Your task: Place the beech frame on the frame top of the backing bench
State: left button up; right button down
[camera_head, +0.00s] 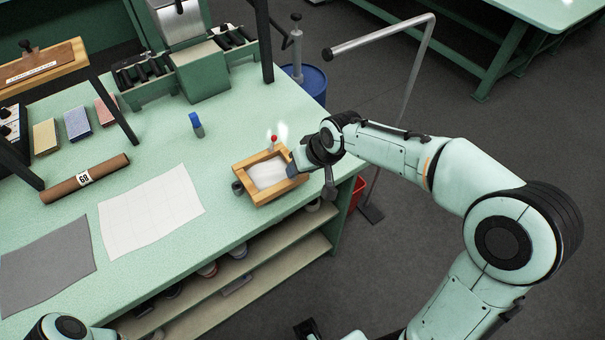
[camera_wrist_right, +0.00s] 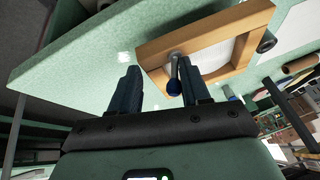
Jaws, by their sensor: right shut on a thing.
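The beech frame (camera_head: 241,169), a light wooden rectangle around a white panel, is over the near right corner of the green-topped bench (camera_head: 180,150). My right gripper (camera_head: 296,167) is at its right end and shut on it. In the right wrist view the frame (camera_wrist_right: 200,35) lies beyond my right gripper's fingers (camera_wrist_right: 160,88), tilted in the picture. I cannot tell whether the frame touches what is under it; it hides that spot. Part of my left arm shows at the bottom left, but its gripper is out of view.
A red-tipped lever (camera_head: 273,139) stands behind the frame, and a dark cylinder (camera_head: 238,188) sits at its left. A white sheet (camera_head: 150,210), a brown roll (camera_head: 85,178) and a blue-capped bottle (camera_head: 196,124) lie or stand farther left. A bent metal pole (camera_head: 412,85) rises at right.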

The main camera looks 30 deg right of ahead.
notch_tip(320, 180, down, 3)
jog(key=shift+r, duration=0.1)
jog(key=c, duration=0.5)
grip_release()
jog(key=v, duration=1.2)
